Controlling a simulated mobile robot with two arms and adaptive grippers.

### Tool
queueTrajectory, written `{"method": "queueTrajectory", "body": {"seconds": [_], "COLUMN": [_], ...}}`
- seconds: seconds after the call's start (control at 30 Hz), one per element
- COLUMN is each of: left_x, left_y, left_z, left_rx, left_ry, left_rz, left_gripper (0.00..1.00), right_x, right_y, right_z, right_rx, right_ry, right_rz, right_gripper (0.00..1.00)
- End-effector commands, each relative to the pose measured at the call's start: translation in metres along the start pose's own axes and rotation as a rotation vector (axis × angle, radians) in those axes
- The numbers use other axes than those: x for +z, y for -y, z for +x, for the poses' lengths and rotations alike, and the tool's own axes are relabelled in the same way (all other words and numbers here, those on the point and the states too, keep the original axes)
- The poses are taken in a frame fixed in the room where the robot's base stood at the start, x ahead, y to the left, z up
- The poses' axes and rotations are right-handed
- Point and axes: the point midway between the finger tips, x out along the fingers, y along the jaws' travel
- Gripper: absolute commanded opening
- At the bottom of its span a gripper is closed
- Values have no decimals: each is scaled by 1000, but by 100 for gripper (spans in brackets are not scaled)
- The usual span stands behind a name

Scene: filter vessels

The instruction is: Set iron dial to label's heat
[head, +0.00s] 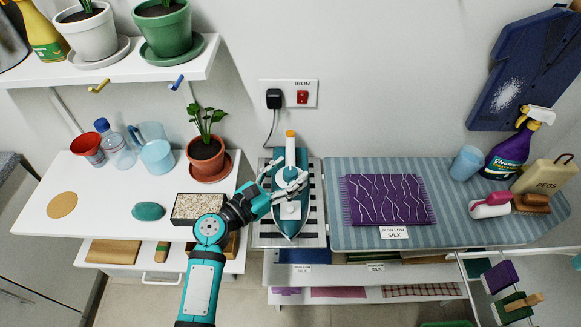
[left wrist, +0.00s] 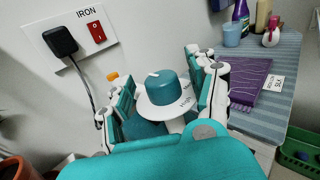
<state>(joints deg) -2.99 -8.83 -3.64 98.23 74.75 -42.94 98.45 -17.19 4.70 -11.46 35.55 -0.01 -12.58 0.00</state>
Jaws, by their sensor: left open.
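The iron (head: 289,228) is teal with an orange-tipped handle and rests on a striped stand on the table. Its dial (left wrist: 167,90) is a teal knob with a white mark, on a white disc with printed words; "HIGH" reads at the front right. My left gripper (head: 287,182) is over the iron. In the left wrist view its open fingers (left wrist: 165,82) stand on either side of the knob; I cannot tell whether they touch it. The label (head: 394,232) reads "IRON LOW SILK" and lies by the folded purple cloth (head: 388,199). My right gripper is out of view.
A wall plate marked IRON holds a black plug (head: 274,98) and a red switch (head: 302,97). A potted plant (head: 206,158) and a speckled block (head: 198,207) stand left of the iron. Bottles and brushes crowd the right end of the striped board (head: 450,230).

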Motion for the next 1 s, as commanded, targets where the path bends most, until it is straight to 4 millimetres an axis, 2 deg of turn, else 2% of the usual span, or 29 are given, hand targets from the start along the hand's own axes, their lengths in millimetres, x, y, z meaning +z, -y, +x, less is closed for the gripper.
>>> {"method": "queueTrajectory", "body": {"seconds": [0.13, 0.4, 0.87, 1.0], "left_x": [0, 0, 0, 0], "left_y": [0, 0, 0, 0], "left_z": [9, 10, 10, 10], "left_rx": [0, 0, 0, -3], "left_ry": [0, 0, -1, -1], "left_rz": [-1, 0, 0, 1], "left_gripper": [59, 59, 0, 0], "right_x": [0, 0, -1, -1], "right_y": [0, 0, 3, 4], "right_z": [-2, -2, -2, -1], "right_rx": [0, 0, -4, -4], "right_ry": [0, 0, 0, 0], "right_rz": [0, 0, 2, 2], "right_gripper": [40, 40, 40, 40]}}
